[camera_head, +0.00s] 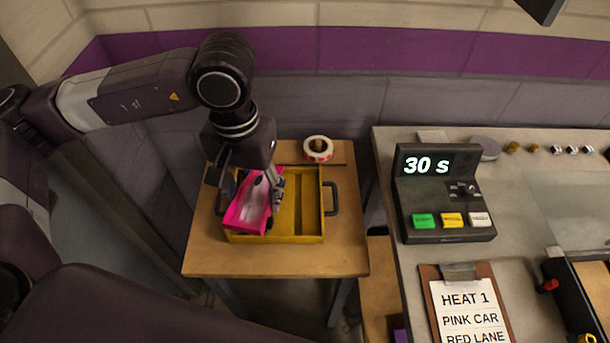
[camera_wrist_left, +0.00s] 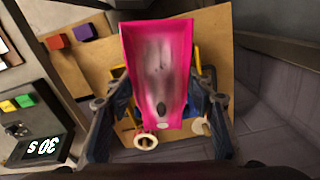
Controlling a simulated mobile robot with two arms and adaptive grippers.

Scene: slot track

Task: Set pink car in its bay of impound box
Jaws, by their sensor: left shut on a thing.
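The pink car (camera_head: 245,212) is held in my left gripper (camera_head: 252,193), whose fingers close on its two sides. In the left wrist view the pink car (camera_wrist_left: 158,75) lies between both fingers of the left gripper (camera_wrist_left: 158,102). The yellow impound box (camera_head: 323,212) sits on a small wooden table. The car is over the left part of the box, tilted, and covers that side; I cannot tell whether it touches the box floor. An empty long bay (camera_head: 306,200) shows on the right side of the box. My right gripper is not in view.
A roll of tape (camera_head: 318,149) stands behind the box on the wooden table (camera_head: 345,258). The box has a dark handle (camera_head: 332,198) on its right. A counter to the right carries a timer (camera_head: 445,195) reading 30 s and a clipboard (camera_head: 468,310).

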